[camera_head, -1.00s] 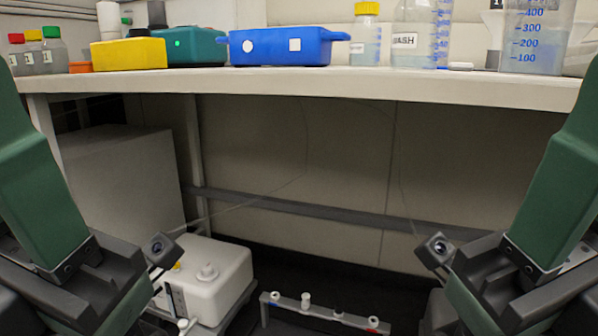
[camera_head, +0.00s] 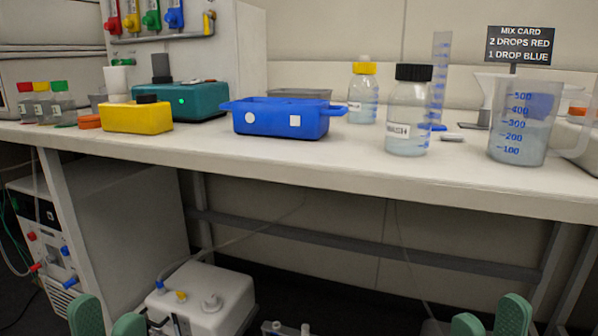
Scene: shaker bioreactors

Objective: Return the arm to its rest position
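My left gripper (camera_head: 108,320) shows only as two rounded green fingertips at the bottom edge, left of centre. They are apart, with a gap and nothing seen between them. My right gripper (camera_head: 490,320) shows likewise as two green fingertips at the bottom edge, right of centre, apart and empty. Both point up and appear in front of the bench, low in the picture. The rest of both arms is below the picture and hidden.
The white bench (camera_head: 330,172) crosses the view. On it stand a yellow block (camera_head: 137,118), a teal device (camera_head: 190,102), a blue tray (camera_head: 282,120), a black-capped bottle (camera_head: 408,115) and a large beaker (camera_head: 520,130). A white floor unit (camera_head: 215,300) sits below.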

